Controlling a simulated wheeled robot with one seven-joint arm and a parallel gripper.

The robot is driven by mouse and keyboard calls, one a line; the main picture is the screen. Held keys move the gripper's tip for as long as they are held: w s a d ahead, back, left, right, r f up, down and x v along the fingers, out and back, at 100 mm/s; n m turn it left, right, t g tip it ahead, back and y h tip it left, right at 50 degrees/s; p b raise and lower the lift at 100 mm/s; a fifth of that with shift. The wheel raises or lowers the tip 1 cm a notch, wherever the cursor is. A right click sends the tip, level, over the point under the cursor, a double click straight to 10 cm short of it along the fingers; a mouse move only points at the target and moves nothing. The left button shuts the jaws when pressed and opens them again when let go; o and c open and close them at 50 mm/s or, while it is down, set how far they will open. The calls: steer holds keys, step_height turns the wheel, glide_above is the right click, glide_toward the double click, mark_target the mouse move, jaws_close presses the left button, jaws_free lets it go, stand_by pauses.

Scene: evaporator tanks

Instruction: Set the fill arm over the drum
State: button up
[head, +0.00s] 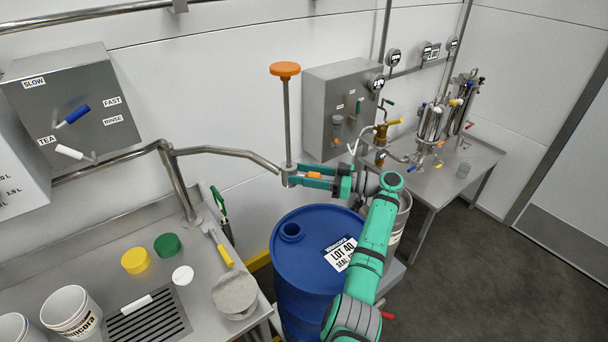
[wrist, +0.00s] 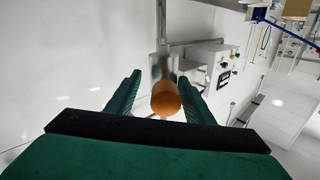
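The blue drum (head: 298,268) stands on the floor with a round opening (head: 291,231) in its lid and a white lot label (head: 340,255). The fill arm (head: 230,151) is a bent steel pipe from the left bench. Its end block carries an upright rod with an orange knob (head: 285,69). The end shows above the drum's back edge in the picture; I cannot tell whether it is directly over the opening. My gripper (head: 312,177) is at this end, its fingers on either side of an orange handle (wrist: 166,98). A gap shows beside the left finger in the wrist view.
The left bench holds yellow (head: 135,260) and green (head: 167,244) caps, white cups (head: 70,308) and a drain grate (head: 148,317). A grey control box (head: 340,105) is on the wall behind. A steel table (head: 455,170) with filter vessels stands right. Floor at right is clear.

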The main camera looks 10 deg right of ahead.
steer(key=v, duration=1)
steer(key=shift+s+d, duration=0.2)
steer(key=shift+d, duration=0.15)
